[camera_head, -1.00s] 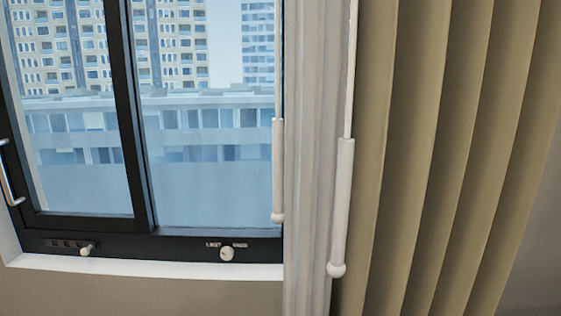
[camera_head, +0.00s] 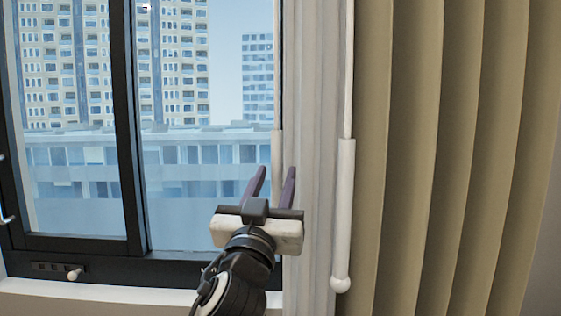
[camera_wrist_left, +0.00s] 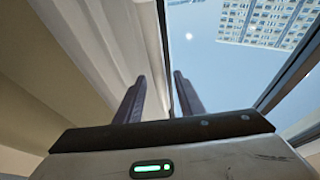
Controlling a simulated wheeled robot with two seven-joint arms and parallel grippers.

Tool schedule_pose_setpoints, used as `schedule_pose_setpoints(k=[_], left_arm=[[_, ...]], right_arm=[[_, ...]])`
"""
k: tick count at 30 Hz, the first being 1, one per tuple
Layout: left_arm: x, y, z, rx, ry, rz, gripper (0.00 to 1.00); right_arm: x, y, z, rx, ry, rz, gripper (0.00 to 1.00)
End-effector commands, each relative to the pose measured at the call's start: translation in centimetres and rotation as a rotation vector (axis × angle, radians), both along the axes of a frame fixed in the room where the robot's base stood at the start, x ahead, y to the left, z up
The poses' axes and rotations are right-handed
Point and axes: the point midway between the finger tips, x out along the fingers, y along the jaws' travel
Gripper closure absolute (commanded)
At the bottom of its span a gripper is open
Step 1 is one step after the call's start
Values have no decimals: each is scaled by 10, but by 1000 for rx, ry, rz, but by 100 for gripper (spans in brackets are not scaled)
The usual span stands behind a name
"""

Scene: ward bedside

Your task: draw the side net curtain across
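The pale net curtain (camera_head: 316,120) hangs gathered in a narrow strip at the window's right edge. A thin white wand (camera_head: 278,145) hangs along its left edge; its lower part is hidden behind my left gripper. My left gripper (camera_head: 277,172) is open, its two dark fingers pointing up, one on each side of the wand's line in the head view. I cannot tell whether they touch the wand. In the left wrist view the fingers (camera_wrist_left: 160,76) stand apart beside the pale curtain cloth (camera_wrist_left: 112,40). My right gripper is not in view.
A second, thicker white wand (camera_head: 342,210) hangs at the boundary between the net and the heavy olive drape (camera_head: 430,150) on the right. The dark window frame (camera_head: 132,130) and white sill (camera_head: 130,299) lie to the left. The glass front is clear of cloth.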

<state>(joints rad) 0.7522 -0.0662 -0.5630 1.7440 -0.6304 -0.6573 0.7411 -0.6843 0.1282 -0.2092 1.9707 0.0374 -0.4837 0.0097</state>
Motion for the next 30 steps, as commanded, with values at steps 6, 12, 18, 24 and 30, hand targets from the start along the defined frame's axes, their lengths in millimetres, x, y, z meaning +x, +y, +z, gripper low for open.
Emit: schedule_pose_setpoints(k=[6, 12, 18, 24, 30], left_arm=[[35, -7, 17, 2, 0, 1, 65], [52, -10, 22, 1, 1, 0, 65], [56, -11, 23, 0, 1, 1, 65], [56, -11, 23, 0, 1, 0, 72], [56, -11, 23, 0, 2, 0, 100]], right_arm=[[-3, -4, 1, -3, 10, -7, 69], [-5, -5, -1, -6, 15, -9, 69], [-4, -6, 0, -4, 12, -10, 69], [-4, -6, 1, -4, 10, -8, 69], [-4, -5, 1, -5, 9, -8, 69]])
